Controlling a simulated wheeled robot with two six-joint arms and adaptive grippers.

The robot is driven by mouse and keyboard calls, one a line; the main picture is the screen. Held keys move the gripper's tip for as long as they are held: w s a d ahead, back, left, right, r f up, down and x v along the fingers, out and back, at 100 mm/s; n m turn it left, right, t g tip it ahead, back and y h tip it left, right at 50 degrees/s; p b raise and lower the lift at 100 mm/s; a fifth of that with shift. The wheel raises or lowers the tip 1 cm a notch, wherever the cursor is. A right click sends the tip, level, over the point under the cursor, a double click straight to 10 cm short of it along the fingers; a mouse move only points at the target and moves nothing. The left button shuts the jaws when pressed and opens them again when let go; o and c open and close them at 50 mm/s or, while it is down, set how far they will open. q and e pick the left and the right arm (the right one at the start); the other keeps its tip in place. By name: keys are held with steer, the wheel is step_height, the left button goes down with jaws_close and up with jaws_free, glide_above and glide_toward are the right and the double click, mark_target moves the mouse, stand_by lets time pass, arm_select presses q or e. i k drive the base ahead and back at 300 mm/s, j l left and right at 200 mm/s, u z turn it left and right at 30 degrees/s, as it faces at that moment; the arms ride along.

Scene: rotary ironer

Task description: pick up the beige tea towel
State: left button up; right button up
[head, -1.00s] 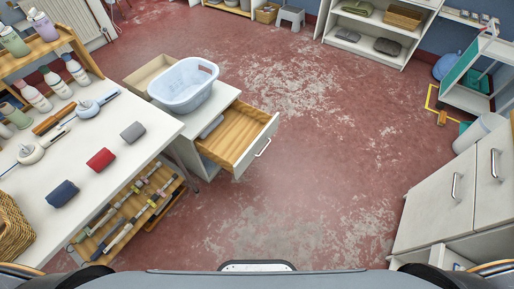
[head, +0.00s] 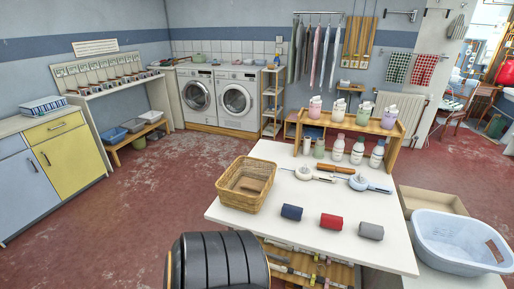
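I cannot pick out a beige tea towel for certain in the head view. Several cloths hang from a rail on the back wall, and a pale one (head: 317,55) among them is too small to identify. A green checked towel (head: 397,67) and a red checked towel (head: 424,69) hang further right. Three rolled cloths lie in a row on the white table: navy (head: 291,212), red (head: 331,221) and grey (head: 371,230). Neither gripper is in view. A dark ribbed part, probably of my own arm, shows at the bottom.
A wicker basket (head: 247,184) stands on the white table (head: 255,215). A wooden rack with bottles (head: 351,128) stands at its back. A pale blue tub (head: 455,240) is at right. Two washing machines (head: 236,97) stand at the back wall. Red floor (head: 150,190) is clear at left.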

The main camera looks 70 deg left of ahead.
mark_target(253, 187)
steer(key=u, duration=2.4)
